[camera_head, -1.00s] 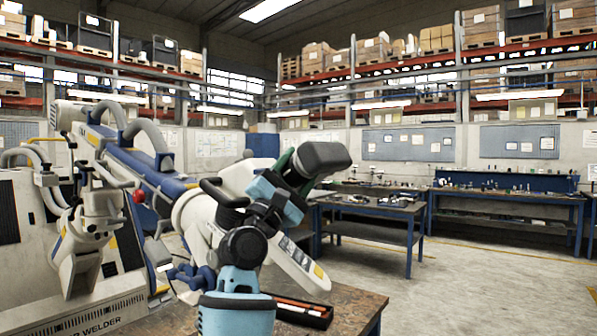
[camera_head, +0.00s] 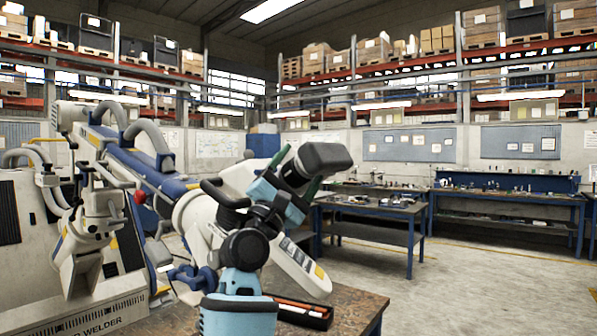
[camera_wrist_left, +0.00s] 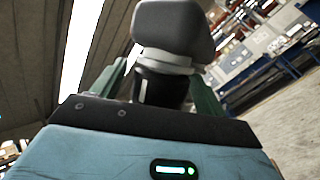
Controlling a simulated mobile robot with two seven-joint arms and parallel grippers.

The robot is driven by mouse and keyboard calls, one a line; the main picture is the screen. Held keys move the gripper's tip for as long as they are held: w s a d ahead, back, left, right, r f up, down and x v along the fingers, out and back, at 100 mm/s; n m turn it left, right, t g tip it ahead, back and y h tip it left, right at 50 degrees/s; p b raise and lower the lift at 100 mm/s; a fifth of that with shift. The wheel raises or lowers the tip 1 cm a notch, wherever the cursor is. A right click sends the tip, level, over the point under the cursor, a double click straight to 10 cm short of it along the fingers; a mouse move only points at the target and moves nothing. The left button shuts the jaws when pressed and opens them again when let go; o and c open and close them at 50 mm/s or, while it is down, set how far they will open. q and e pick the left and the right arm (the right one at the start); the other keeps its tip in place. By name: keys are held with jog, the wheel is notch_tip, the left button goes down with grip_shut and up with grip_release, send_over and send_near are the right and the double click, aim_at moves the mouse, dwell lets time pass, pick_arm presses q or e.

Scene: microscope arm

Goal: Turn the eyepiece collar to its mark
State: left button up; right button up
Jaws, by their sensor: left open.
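The eyepiece, a dark rounded block (camera_head: 323,158), sits at the upper end of the white microscope arm's head in the head view. In the left wrist view the eyepiece (camera_wrist_left: 172,28) fills the top centre, with a pale ring (camera_wrist_left: 165,62) under it. Below the ring is the dark grey collar (camera_wrist_left: 165,88), with a light upright line on its left part. My left gripper (camera_head: 299,171), light blue with green fingers, is open. Its fingers stand on either side of the collar with gaps visible; the collar's lower part is hidden behind the gripper body. My right gripper is not in view.
The white and blue microscope arm (camera_head: 140,165) runs behind my left arm. A wooden-topped bench (camera_head: 352,305) holds an open dark tray (camera_head: 303,313) with an orange item. A blue-framed table (camera_head: 372,207) stands farther back. The floor at right is clear.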

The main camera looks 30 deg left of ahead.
aim_at(290, 183)
pick_arm(q)
jog(key=v, duration=0.6)
jog(key=shift+s+f, duration=0.2)
jog(key=shift+f, duration=0.15)
jog(key=shift+s+a+f+b, duration=0.15)
jog(key=shift+s+f+b, duration=0.15)
jog(key=shift+s, duration=0.15)
